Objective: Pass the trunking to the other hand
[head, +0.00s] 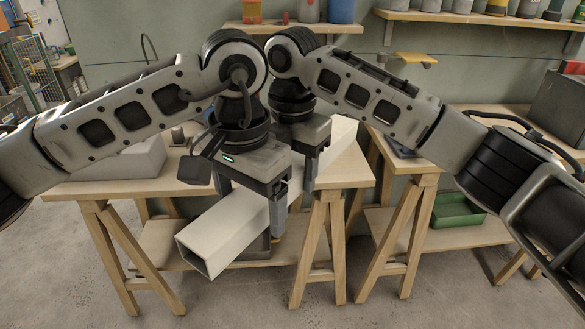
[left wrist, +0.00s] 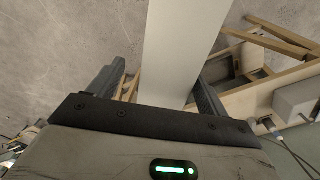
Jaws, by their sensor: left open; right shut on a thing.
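The trunking (head: 222,232) is a long white hollow square beam, held in the air at a slant, its open end toward me at lower left in the head view. My right gripper (head: 304,178) is shut on the trunking toward its far part. My left gripper (head: 250,207) is open over the nearer part, one finger showing down the beam's right side; its other finger is mostly hidden. In the left wrist view the trunking (left wrist: 178,45) runs between the left gripper's (left wrist: 160,82) two fingers, with a wider gap on the left; the right finger looks close to it.
Wooden trestle tables (head: 345,165) stand behind and below the trunking. A grey box (head: 130,160) sits on the left table. A green tray (head: 457,210) lies on a lower shelf at right. Wall shelves (head: 290,27) hold several cans. Open concrete floor lies in front.

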